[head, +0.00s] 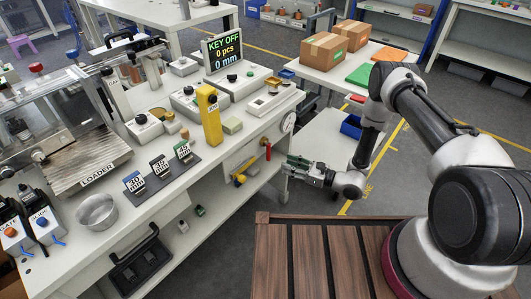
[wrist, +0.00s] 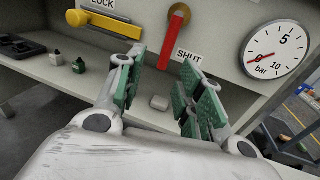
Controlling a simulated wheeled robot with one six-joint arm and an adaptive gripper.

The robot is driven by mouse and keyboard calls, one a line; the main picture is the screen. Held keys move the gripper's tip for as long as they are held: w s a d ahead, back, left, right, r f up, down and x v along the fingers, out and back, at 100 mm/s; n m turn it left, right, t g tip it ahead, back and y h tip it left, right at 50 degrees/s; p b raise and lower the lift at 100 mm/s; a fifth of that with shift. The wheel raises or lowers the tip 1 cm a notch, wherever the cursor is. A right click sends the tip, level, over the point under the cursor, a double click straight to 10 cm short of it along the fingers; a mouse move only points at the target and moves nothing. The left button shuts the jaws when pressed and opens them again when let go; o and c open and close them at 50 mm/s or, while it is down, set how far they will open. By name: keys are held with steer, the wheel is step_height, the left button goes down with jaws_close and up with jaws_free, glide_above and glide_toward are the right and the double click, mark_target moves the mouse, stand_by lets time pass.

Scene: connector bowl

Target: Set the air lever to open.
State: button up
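The air lever (head: 267,151) is a red handle on the bench's side panel. In the wrist view the red lever (wrist: 173,38) hangs down, slightly tilted, with a SHUT label (wrist: 188,56) to the right of its lower end. My gripper (wrist: 161,65) is open and empty, its green-padded fingers pointing at the panel. The lever's lower end appears between the fingertips in that picture. In the head view my gripper (head: 291,163) is right of the lever and apart from it. No OPEN label is readable.
A yellow handle (wrist: 112,25) under a LOCK label is left of the lever. A pressure gauge (wrist: 276,48) to its right has its needle near 0. A shelf (wrist: 60,92) lies below the panel, with small items on it. The bench top (head: 265,118) overhangs the panel.

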steer(key=w+x, duration=0.1)
steer(key=x, duration=0.7)
steer(key=shift+d+r+t, duration=0.25)
steer(key=shift+r+t, duration=0.15)
steer(key=shift+r, duration=0.2)
steer(key=shift+s, duration=0.1)
jaws_close()
